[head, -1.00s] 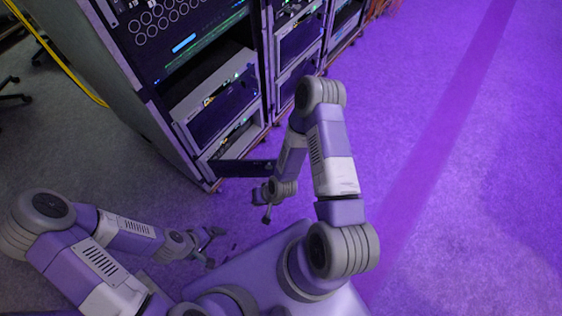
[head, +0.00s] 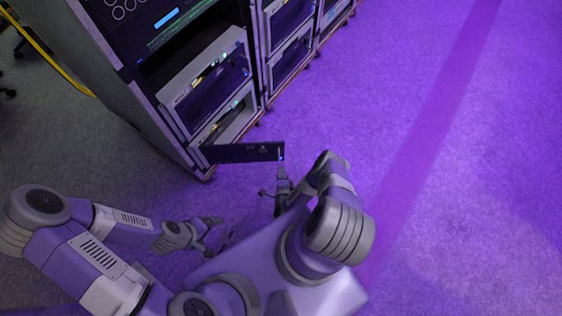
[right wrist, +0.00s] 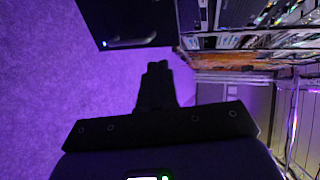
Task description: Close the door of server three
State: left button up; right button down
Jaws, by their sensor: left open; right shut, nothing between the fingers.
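The dark door (head: 243,152) of the lowest server in the near rack stands open, swung out from the rack's left side. A small blue light shows near its free end. In the right wrist view a dark panel with a handle and a blue light (right wrist: 125,22), apparently this door, is ahead and left of the fingers. My right gripper (head: 282,174) is shut and empty close to the door's free end; contact cannot be told. Its closed fingers also show in the right wrist view (right wrist: 157,68). My left gripper (head: 212,230) is open and empty, low near my base, apart from the door.
The near rack (head: 140,95) holds the open server bay (head: 232,118) and another server (head: 205,82) above it. More racks (head: 290,45) run back to the right. A yellow cable (head: 50,55) lies at left. The purple floor at right is clear.

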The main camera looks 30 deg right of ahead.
jog(key=b, duration=0.4)
send_near(280, 146)
jog(key=x, duration=0.5)
jog(key=shift+f, duration=0.1)
jog(key=shift+w+d, duration=0.25)
jog(key=shift+w, duration=0.4)
jog(key=shift+d, duration=0.15)
